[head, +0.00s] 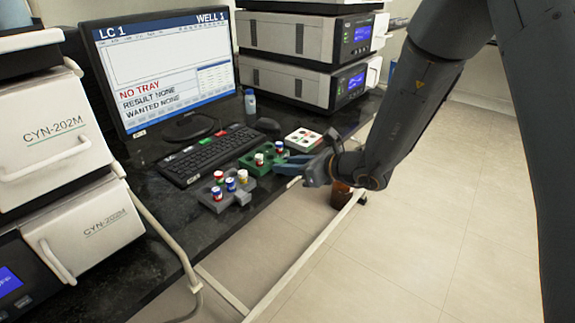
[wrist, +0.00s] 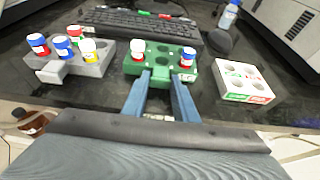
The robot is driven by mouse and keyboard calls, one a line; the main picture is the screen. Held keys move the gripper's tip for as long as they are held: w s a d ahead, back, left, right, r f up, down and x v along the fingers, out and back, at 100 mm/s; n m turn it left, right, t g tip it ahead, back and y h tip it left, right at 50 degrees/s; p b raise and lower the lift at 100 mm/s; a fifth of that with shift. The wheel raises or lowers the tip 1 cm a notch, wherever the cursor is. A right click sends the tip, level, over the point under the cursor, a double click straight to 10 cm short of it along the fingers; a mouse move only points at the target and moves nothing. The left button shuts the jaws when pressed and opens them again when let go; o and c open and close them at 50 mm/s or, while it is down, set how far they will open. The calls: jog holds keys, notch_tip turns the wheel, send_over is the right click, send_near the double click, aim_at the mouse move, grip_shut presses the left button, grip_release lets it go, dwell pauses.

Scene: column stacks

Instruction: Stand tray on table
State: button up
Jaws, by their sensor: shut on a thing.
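A green tray (head: 250,169) is at the front edge of the black bench top (head: 160,225), between a grey and a white tray. In the wrist view the green tray (wrist: 152,66) looks level and holds two upright vials, a white-capped one with red (wrist: 138,52) and a blue and red one (wrist: 188,58). Its other wells look empty. My gripper (head: 285,163) reaches in from the right. In the wrist view its two blue fingers (wrist: 161,78) are shut on the front of the green tray. I cannot tell whether the tray touches the bench.
A grey tray (wrist: 88,69) with several vials stands left. A white tray (wrist: 235,84) with empty wells stands right. Behind are a keyboard (head: 208,152), a mouse (head: 266,125), a small bottle (head: 250,103) and a monitor (head: 165,75) reading "NO TRAY". Instruments (head: 305,45) stand farther back.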

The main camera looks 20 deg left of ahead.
jog(key=o, duration=1.1)
